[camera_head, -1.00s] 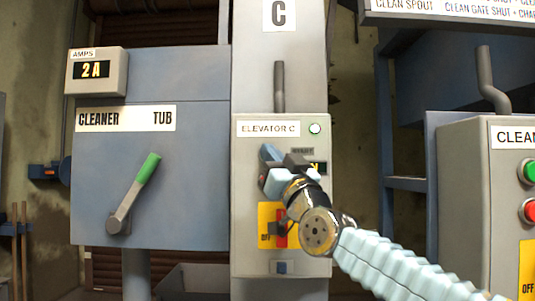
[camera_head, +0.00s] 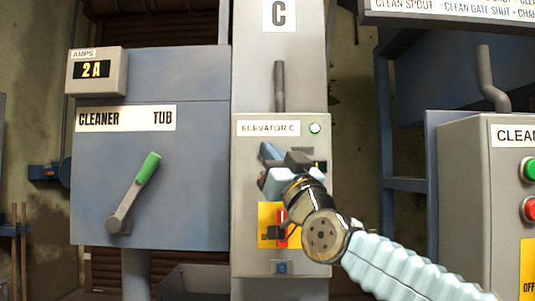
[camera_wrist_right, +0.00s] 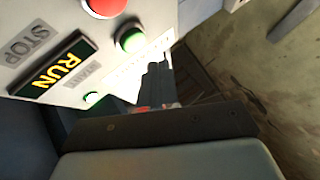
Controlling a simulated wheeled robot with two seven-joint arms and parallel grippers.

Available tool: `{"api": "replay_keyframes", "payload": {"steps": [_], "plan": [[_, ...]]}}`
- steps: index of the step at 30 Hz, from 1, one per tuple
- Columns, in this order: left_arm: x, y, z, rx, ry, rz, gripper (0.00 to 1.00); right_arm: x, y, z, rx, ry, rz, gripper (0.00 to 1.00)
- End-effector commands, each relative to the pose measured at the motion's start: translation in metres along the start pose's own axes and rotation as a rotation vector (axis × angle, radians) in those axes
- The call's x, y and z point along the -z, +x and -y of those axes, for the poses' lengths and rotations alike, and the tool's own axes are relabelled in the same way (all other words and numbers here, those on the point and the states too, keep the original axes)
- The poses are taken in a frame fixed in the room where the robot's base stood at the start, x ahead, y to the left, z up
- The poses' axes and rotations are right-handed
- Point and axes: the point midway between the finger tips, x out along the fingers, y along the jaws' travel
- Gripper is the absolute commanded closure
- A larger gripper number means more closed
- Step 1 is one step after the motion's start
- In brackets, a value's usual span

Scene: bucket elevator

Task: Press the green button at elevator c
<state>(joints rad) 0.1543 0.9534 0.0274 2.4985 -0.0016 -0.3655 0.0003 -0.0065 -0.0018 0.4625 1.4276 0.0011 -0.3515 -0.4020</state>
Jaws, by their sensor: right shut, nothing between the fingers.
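The elevator C control box (camera_head: 246,215) is a pale grey panel in the middle of the head view. My right gripper (camera_head: 268,153) is in front of its upper part, shut and empty, and hides its buttons there. In the right wrist view the green button (camera_wrist_right: 130,39) sits beside the red button (camera_wrist_right: 105,5), near STOP, RUN and START markings. The shut fingertips (camera_wrist_right: 154,70) are close to the green button's lower right; I cannot tell whether they touch. My left gripper is out of view.
A small lit green lamp (camera_head: 315,128) is beside the ELEVATOR C label. Below my gripper is a red switch on a yellow plate (camera_head: 267,213). The cleaner tub box (camera_head: 190,190) with a green-handled lever (camera_head: 147,168) is left. Another box (camera_head: 470,210) with green and red buttons is right.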

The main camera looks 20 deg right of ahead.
Motion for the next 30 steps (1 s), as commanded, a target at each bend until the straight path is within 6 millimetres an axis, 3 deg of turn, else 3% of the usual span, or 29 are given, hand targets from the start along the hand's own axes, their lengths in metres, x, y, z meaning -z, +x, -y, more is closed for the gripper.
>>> {"api": "replay_keyframes", "payload": {"steps": [11,30], "plan": [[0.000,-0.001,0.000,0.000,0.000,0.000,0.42,0.016,-0.022,0.016,0.000,0.000,0.001,1.00],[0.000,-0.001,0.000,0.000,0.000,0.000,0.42,0.016,-0.023,0.017,-0.001,0.000,0.001,1.00]]}}
